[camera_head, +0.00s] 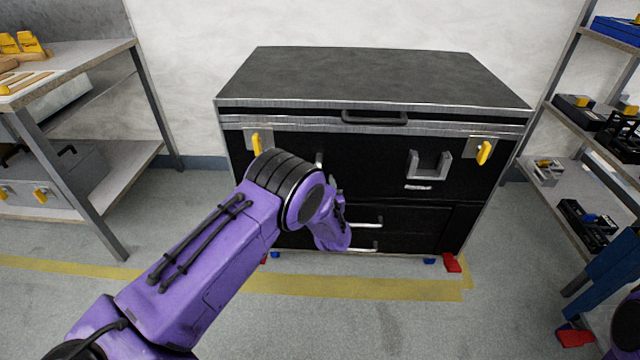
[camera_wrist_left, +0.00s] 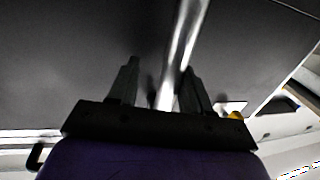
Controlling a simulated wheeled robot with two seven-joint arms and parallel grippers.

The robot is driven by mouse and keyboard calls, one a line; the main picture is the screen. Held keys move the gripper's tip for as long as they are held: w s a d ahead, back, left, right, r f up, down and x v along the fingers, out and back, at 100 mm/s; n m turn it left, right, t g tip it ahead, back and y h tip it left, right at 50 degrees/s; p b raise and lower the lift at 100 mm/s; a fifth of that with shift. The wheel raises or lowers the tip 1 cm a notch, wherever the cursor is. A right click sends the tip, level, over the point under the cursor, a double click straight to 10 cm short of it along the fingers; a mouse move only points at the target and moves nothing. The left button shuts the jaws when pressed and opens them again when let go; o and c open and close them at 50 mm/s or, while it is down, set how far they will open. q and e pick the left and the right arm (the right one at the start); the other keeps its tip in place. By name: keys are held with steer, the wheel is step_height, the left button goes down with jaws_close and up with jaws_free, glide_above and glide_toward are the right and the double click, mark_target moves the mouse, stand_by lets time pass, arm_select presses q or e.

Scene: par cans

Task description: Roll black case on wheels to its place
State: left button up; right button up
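The black case (camera_head: 390,190) stands upright against the wall in the head view, with silver edges, yellow latches and a dark top. A silver handle (camera_head: 430,165) shows on its right front; my left arm covers part of its left front. Red and blue wheel parts (camera_head: 452,262) show under it. My left gripper (camera_head: 340,208) is at the case front, mostly hidden behind my wrist. In the left wrist view its two fingers (camera_wrist_left: 160,72) are apart, with a silver bar (camera_wrist_left: 183,40) running between or just beyond them; contact is unclear. My right gripper is out of view.
Yellow floor tape (camera_head: 350,287) runs in front of the case and turns a corner at its right. A workbench (camera_head: 120,48) stands at left and a shelf rack (camera_head: 590,190) at right. Blue legs with a red foot (camera_head: 575,336) stand at lower right. The floor in front is clear.

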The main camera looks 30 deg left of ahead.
arm_select(q)
steer(key=p+v, duration=0.2)
steer(key=v, duration=0.8)
steer(key=shift+s+d, duration=0.2)
steer(key=shift+s, duration=0.1)
